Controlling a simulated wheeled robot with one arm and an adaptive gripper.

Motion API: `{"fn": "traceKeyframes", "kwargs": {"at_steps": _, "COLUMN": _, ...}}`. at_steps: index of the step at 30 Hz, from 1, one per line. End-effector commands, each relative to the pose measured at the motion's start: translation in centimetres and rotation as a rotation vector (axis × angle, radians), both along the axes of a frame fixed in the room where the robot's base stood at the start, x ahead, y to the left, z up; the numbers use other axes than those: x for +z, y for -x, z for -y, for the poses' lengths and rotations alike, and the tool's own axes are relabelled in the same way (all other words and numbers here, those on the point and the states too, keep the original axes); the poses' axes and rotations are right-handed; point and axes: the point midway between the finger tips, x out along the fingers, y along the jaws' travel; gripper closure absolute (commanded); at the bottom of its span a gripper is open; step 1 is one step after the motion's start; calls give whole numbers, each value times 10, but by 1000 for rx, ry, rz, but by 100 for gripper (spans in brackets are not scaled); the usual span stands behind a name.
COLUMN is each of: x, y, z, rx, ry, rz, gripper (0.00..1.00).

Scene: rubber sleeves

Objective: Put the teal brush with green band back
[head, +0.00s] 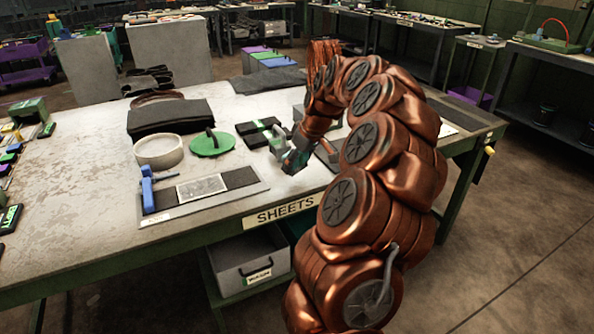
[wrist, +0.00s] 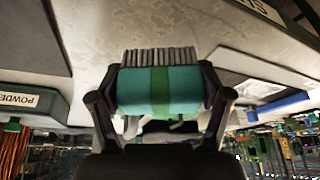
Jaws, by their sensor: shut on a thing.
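The teal brush with a green band (wrist: 160,88) is between the two fingers of my gripper (wrist: 158,95) in the wrist view. Its grey bristles point away from my palm, toward the pale tabletop. In the head view my gripper (head: 287,155) is over the front part of the table, just above and right of the flat board with the grey sheet. The brush there is small and partly hidden by my gripper. My gripper is shut on the brush. I cannot tell whether the bristles touch anything.
The table (head: 90,190) holds a flat board (head: 240,177) with a grey sheet (head: 201,187) and a blue tool (head: 148,188). Bare tabletop lies to the left.

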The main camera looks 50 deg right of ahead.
Motion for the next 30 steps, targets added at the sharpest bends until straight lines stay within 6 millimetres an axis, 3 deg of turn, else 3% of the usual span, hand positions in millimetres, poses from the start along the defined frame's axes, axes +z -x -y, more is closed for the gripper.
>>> {"fn": "traceKeyframes", "kwargs": {"at_steps": 13, "x": -33, "y": -1, "z": 3, "rx": -1, "ry": 1, "rz": 0, "gripper": 55}}
{"fn": "traceKeyframes", "kwargs": {"at_steps": 26, "x": -40, "y": -2, "z": 2, "rx": 0, "ry": 1, "rz": 0, "gripper": 55}}
{"fn": "traceKeyframes", "kwargs": {"at_steps": 27, "x": -38, "y": -2, "z": 2, "rx": 0, "ry": 1, "rz": 0, "gripper": 19}}
{"fn": "traceKeyframes", "kwargs": {"at_steps": 30, "x": -38, "y": -2, "z": 2, "rx": 0, "ry": 1, "rz": 0, "gripper": 8}}
